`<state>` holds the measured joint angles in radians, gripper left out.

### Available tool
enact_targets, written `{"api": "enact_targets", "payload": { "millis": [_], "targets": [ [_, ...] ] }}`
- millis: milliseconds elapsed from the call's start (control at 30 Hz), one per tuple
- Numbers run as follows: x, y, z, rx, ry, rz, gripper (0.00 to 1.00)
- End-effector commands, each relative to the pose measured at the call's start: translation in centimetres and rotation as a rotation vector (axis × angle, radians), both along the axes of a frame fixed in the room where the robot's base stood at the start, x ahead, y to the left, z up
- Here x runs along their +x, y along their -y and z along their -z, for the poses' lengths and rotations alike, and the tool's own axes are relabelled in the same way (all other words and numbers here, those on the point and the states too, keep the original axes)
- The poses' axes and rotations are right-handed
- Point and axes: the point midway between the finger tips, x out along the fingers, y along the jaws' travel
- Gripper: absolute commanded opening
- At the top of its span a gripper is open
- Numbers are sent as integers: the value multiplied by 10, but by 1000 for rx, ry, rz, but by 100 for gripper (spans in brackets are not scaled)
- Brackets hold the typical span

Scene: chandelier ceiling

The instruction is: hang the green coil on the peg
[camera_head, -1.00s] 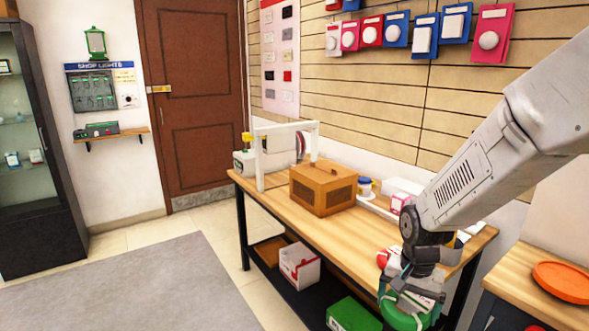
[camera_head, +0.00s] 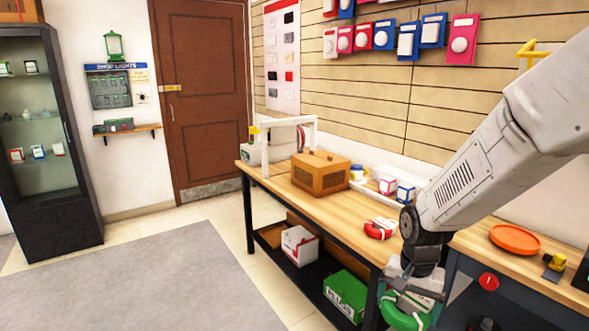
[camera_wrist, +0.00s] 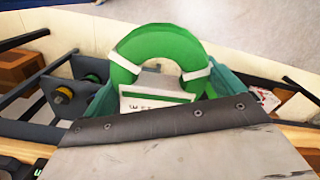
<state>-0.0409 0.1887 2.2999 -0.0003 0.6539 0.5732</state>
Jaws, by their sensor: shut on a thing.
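The green coil (camera_head: 403,312) is a thick ring with white bands. My gripper (camera_head: 414,288) is shut on it, low at the right of the head view, in front of the workbench. In the wrist view, the coil (camera_wrist: 165,40) stands up as an arch between the teal fingers of my gripper (camera_wrist: 160,92), with a white label at its base. Its lower part is hidden there. A yellow bracket-like peg (camera_head: 531,52) sticks out from the slatted wall at upper right, beside my arm and well above the coil. The coil is apart from it.
The workbench (camera_head: 345,208) holds a brown box (camera_head: 319,175), a red coil (camera_head: 380,228) and small boxes. A second bench (camera_head: 530,268) at right bears an orange dish (camera_head: 515,240). Packaged goods (camera_head: 381,35) hang on the wall. Open floor (camera_head: 165,275) lies at left.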

Motion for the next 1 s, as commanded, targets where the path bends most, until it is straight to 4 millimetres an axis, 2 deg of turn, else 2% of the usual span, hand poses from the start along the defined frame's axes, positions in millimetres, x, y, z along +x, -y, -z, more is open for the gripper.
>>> {"api": "enact_targets", "payload": {
  "millis": [233, 467, 567, 733, 900, 1000],
  "targets": [
    [22, 7, -2, 0, 0, -142, 62],
    [55, 8, 17, -1, -1, -320, 62],
    [71, 9, 33, 0, -2, -397, 62],
    [94, 11, 72, 0, -4, -515, 62],
    [101, 15, 108, -1, -2, -538, 62],
    [98, 16, 119, -1, 0, -535, 62]
  ]
}}
